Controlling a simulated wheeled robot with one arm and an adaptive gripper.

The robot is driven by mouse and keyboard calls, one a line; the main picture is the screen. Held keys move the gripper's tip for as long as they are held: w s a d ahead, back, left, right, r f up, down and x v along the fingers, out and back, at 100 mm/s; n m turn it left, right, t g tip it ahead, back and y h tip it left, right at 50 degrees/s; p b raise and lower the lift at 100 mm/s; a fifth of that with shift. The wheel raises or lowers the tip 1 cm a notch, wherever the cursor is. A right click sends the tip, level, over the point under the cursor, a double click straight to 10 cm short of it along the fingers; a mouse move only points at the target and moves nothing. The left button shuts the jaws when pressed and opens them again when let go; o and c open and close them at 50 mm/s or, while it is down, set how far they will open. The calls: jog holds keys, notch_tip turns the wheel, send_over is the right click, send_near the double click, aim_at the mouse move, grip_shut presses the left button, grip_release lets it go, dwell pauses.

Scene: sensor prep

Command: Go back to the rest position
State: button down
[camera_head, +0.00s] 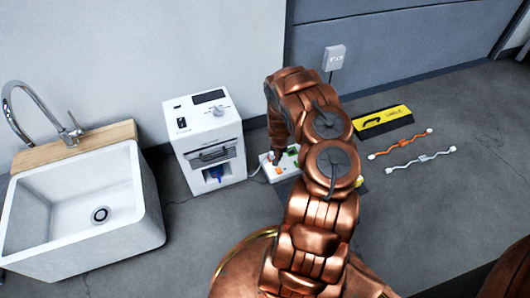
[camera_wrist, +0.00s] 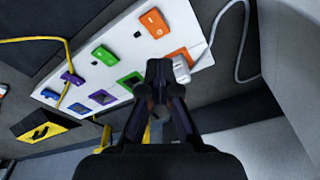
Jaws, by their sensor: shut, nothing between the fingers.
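My gripper (camera_wrist: 160,80) is shut and empty in the wrist view, with its fingertips together in front of a white power strip (camera_wrist: 128,38). The strip carries orange, green and purple switches and sockets. A white plug (camera_wrist: 181,68) sits on the strip at an orange socket, just right of my fingertips. I cannot tell whether the fingertips touch the strip or the plug. In the head view my arm reaches forward and bends down to the strip (camera_head: 269,161), and it hides most of the strip and my fingertips.
A white machine (camera_head: 207,140) stands just left of the strip, and a white sink (camera_head: 75,205) is farther left. To the right lie a yellow-black holder (camera_head: 383,121), an orange cable (camera_head: 400,145) and a white cable (camera_head: 421,159). A yellow cable (camera_wrist: 69,60) runs to the strip. The right-hand surface is mostly clear.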

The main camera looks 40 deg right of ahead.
jog(key=shift+r, duration=0.1)
jog(key=s+a+r+n+g+p, duration=0.1)
jog(key=a+r+p, duration=0.4)
jog(key=r, duration=1.2)
jog(key=s+a+r+n+p, duration=0.1)
jog(key=s+a+r+p, duration=0.15)
jog(key=r+p, duration=0.95)
jog(key=s+a+r+n+g+p, duration=0.15)
jog(key=a+r, duration=0.35)
jog(key=r, duration=1.6)
jog(key=s+a+r+n+p, duration=0.1)
jog(key=s+a+r+p, duration=0.35)
jog(key=a+r, duration=0.35)
jog(key=s+a+r+n+p, duration=0.1)
jog(key=s+a+r+p, duration=0.3)
jog(key=r, duration=0.7)
jog(key=s+a+r+n+y+p, duration=0.1)
jog(key=s+a+r+n+p, duration=0.3)
jog(key=s+a+r+p, duration=0.7)
jog(key=s+a+r, duration=0.2)
jog(key=s+r, duration=0.2)
jog(key=s, duration=0.1)
jog(key=shift+s, duration=0.3)
jog(key=shift+d+r+g, duration=0.1)
jog(key=shift+d+g, duration=0.05)
jog(key=shift+g, duration=0.1)
